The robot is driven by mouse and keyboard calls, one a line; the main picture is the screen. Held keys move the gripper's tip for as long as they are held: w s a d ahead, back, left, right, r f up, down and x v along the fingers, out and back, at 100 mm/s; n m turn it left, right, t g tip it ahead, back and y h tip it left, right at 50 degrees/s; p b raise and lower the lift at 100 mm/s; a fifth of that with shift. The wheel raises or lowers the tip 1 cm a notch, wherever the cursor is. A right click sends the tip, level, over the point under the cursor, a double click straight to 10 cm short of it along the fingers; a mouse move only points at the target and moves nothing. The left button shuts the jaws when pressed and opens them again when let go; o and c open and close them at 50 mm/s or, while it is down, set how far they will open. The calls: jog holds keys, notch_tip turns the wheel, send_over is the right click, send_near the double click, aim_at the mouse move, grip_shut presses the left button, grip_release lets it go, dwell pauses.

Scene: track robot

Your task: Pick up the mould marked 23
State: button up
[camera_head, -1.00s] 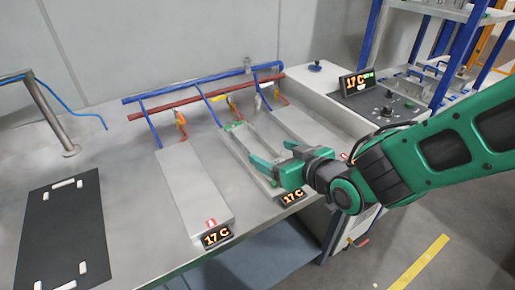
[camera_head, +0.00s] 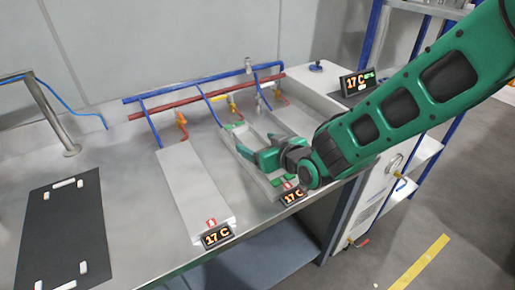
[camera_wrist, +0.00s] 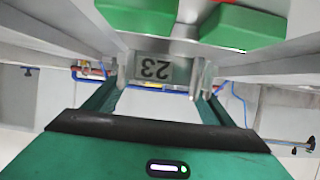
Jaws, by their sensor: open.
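The mould marked 23 (camera_wrist: 156,70) shows in the wrist view as a grey metal block, its number upside down. It lies between the two fingertips of my gripper (camera_wrist: 160,82). The fingers are open, one on each side; I cannot tell whether they touch it. In the head view my gripper (camera_head: 262,158) is low over the middle metal bay (camera_head: 246,152), pointing left. I cannot make out the mould there, as my gripper and arm cover part of the bay.
Green blocks (camera_wrist: 237,27) are close above the mould in the wrist view. A flat plate (camera_head: 192,190) lies left of the bay, with a 17 C display (camera_head: 216,236). Blue and red pipes (camera_head: 205,95) run behind. A black mat (camera_head: 65,225) lies at left.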

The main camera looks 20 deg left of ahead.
jog(key=c, duration=1.4)
jog(key=shift+r, duration=0.1)
jog(key=c, duration=0.4)
